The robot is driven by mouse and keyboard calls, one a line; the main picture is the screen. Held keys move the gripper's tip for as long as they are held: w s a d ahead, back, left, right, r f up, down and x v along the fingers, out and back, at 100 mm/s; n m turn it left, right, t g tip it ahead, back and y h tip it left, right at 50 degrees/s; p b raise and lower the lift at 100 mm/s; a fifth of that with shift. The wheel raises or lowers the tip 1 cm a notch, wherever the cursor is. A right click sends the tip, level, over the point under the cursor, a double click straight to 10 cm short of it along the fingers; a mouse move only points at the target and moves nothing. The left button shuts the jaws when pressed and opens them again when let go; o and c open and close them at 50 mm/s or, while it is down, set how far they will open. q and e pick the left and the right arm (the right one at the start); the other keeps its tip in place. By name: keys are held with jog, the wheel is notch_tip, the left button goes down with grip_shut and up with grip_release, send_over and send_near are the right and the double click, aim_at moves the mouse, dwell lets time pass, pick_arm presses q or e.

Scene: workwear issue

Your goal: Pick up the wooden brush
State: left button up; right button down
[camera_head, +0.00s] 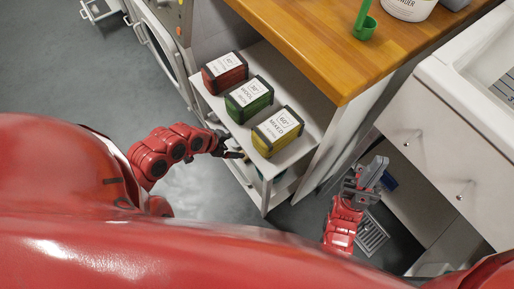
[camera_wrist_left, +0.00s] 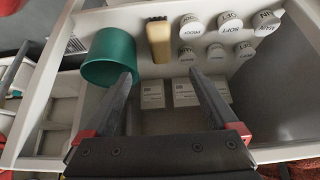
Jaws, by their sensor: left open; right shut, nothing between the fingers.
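The wooden brush (camera_wrist_left: 158,42), a tan block with a dark end, appears to stand in an open drawer or tray in the left wrist view. In the head view the left gripper (camera_head: 238,155) is at the shelf unit's side, and the brush is hidden. My right gripper (camera_head: 368,178) is shut and empty near the sink cabinet.
A green cup (camera_wrist_left: 108,57) stands left of the brush. Several white-capped containers (camera_wrist_left: 228,22) stand to its right, and small white boxes (camera_wrist_left: 187,93) lie below. The drawer wall (camera_wrist_left: 30,90) bounds the left. Red, green and yellow boxes (camera_head: 277,131) stand on the shelf above.

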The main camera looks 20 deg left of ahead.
pick_arm(q)
jog(key=b+x, duration=0.3)
jog(key=x, duration=0.6)
jog(key=shift+f+b, duration=0.25)
jog(key=shift+b, duration=0.05)
jog(key=shift+b+x, duration=1.1)
jog(key=shift+x, duration=2)
jog(key=shift+w+r, duration=0.1)
jog(key=shift+r, duration=0.05)
grip_shut()
jog(key=shift+r+p, duration=0.2)
jog(key=shift+p, duration=0.2)
jog(key=s+a+p, duration=0.4)
jog(key=s+a, duration=0.7)
jog(key=s, duration=0.3)
jog(key=shift+s+f, duration=0.15)
